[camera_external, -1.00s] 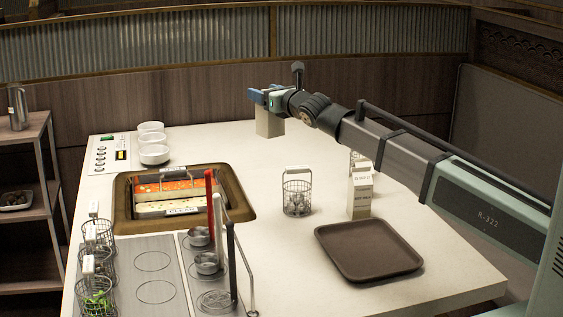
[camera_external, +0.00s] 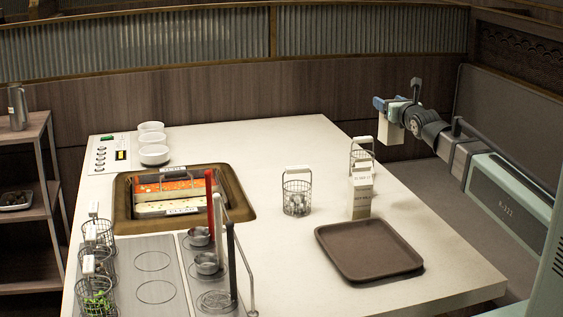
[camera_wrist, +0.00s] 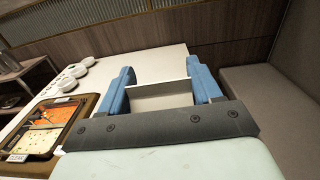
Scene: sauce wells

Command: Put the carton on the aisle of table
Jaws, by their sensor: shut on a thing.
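My gripper (camera_external: 388,106) has blue fingers and is shut on a pale, box-shaped carton (camera_external: 391,131). In the external view it holds the carton in the air, beyond the right edge of the white table (camera_external: 270,255). In the wrist view the carton (camera_wrist: 163,97) sits between the two blue fingers, and its lower part is hidden by the dark gripper plate. A second carton (camera_external: 361,195), white with a gable top and printing, stands upright on the table behind the brown tray.
A brown tray (camera_external: 368,250) lies near the table's right edge. Wire baskets (camera_external: 297,195) (camera_external: 362,155) stand near the second carton. A padded bench (camera_wrist: 265,105) borders the right side.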

